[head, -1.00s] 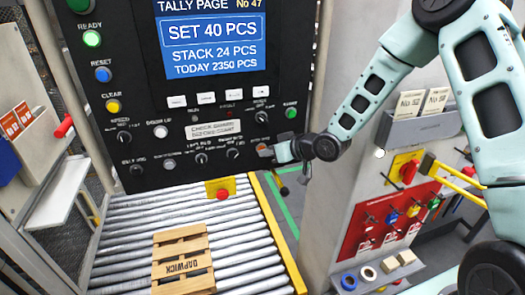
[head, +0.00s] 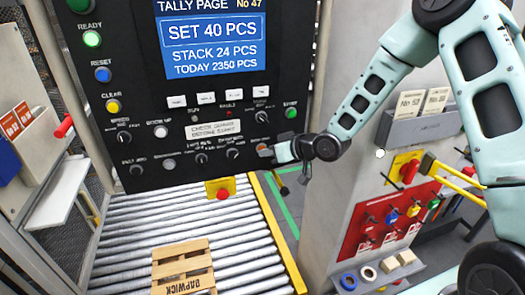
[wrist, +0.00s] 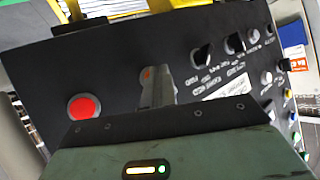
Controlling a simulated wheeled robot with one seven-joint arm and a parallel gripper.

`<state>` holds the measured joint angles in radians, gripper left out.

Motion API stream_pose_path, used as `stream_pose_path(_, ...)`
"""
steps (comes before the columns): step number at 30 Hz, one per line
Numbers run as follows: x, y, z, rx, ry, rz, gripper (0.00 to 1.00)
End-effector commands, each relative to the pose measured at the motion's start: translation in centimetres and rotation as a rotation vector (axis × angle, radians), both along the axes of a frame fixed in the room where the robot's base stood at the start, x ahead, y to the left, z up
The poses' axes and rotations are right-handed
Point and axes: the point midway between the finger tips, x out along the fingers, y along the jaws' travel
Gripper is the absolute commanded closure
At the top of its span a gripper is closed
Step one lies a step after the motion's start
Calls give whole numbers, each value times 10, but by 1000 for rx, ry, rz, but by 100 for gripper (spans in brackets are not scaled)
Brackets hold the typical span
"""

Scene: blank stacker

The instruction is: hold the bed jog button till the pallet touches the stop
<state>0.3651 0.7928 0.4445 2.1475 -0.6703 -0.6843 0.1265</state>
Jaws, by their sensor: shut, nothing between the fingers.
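My gripper (head: 268,153) is shut and empty, its tips at the lower right of the black control panel (head: 160,112). An orange button (head: 262,144) shows right at the tips. In the wrist view the shut fingers (wrist: 158,85) reach the panel beside a small orange spot (wrist: 147,73). Contact is partly hidden, and the label there is too small to read. The wooden pallet (head: 181,263) lies on the roller bed (head: 130,235), near the bottom of the head view, with its near end cut off. I cannot make out the stop for the pallet.
A yellow box with a red knob (head: 221,189) sits below the panel. Several other knobs and buttons are close by; a large red button (wrist: 82,107) shows in the wrist view. A grey cabinet (head: 345,190) stands right of the bed.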

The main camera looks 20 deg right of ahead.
Motion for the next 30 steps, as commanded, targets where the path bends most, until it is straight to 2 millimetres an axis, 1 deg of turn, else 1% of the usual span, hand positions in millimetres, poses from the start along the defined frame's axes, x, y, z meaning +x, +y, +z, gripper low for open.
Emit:
stream_pose_path(5, -1, 0, 0, 0, -1, -1, 100)
stream_pose_path(15, -16, 0, 0, -1, -1, 0, 100)
stream_pose_path(25, -18, 0, 0, 0, 0, 0, 100)
stream_pose_path(30, -31, 0, -1, 0, 1, 0, 100)
